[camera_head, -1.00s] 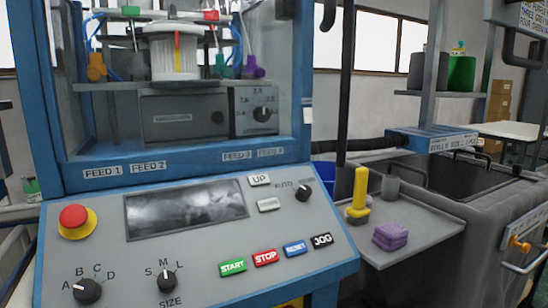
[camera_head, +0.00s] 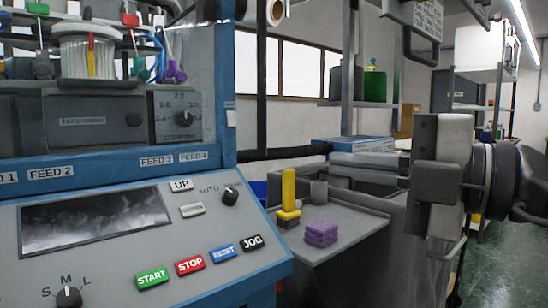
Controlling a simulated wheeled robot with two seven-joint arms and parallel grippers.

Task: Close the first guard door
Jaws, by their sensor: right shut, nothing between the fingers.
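The blue-framed knitting machine (camera_head: 228,100) fills the left side of the head view, with its upper opening cut off at the left and top. A white yarn spool (camera_head: 88,55) and a grey box with a dial show inside it. I cannot make out a separate guard door panel, or tell whether one is open. My right gripper (camera_head: 338,159) comes in from the right, fingers pointing left. It is shut and empty, apart from the machine frame in the picture, showing above the grey side shelf. My left gripper is out of view.
The control panel (camera_head: 110,265) juts forward with a screen, buttons and knobs. The grey side shelf (camera_head: 345,232) holds a yellow-handled tool (camera_head: 289,192), a grey cylinder and a purple folded stack (camera_head: 321,232). Open floor (camera_head: 490,265) shows at the right.

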